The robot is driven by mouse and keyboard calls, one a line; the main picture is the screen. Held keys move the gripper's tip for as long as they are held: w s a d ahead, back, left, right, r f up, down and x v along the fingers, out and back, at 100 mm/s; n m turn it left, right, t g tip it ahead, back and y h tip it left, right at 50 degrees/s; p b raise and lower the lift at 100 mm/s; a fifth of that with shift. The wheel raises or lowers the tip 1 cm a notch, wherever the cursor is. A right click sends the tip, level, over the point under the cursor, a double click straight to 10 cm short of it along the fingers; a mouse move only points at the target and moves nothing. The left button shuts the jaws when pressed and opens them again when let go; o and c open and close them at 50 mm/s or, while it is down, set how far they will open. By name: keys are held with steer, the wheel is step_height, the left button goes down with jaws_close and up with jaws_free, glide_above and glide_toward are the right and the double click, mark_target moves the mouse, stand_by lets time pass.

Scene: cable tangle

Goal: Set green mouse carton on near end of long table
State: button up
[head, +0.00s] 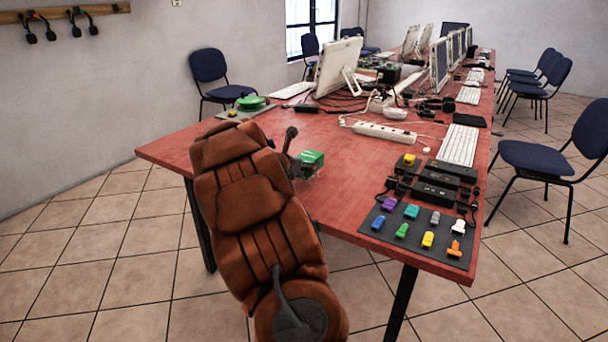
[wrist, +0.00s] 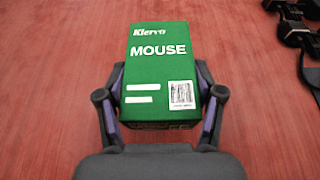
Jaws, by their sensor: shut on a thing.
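The green mouse carton (wrist: 159,65) is between the two fingers of my gripper (wrist: 159,100) in the wrist view, its "MOUSE" label facing the camera. My gripper is shut on its sides. In the head view the carton (head: 312,158) shows just past my brown arm, over the near end of the long red table (head: 345,195). Part of the carton and most of my gripper (head: 300,168) are hidden there by the arm. I cannot tell whether the carton's underside touches the tabletop.
A dark mat (head: 408,250) with several coloured connectors lies at the near right corner. Black adapters (head: 437,190), a white power strip (head: 385,132) and a keyboard (head: 459,145) lie beyond. A green round object (head: 251,102) sits at the left edge. The tabletop around the carton is clear.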

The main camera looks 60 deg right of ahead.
steer(key=shift+d+f+b, duration=0.1)
steer(key=shift+f+b, duration=0.5)
steer(key=shift+f, duration=1.2)
steer(key=shift+f, duration=0.1)
steer(key=o, duration=1.3)
steer(key=shift+a+r, duration=0.2)
steer(key=shift+r, duration=0.05)
steer(key=p+v, duration=0.2)
steer(key=v, duration=0.9)
steer(key=shift+a+r, duration=0.15)
steer(key=shift+a, duration=0.15)
steer(key=shift+a, duration=0.1)
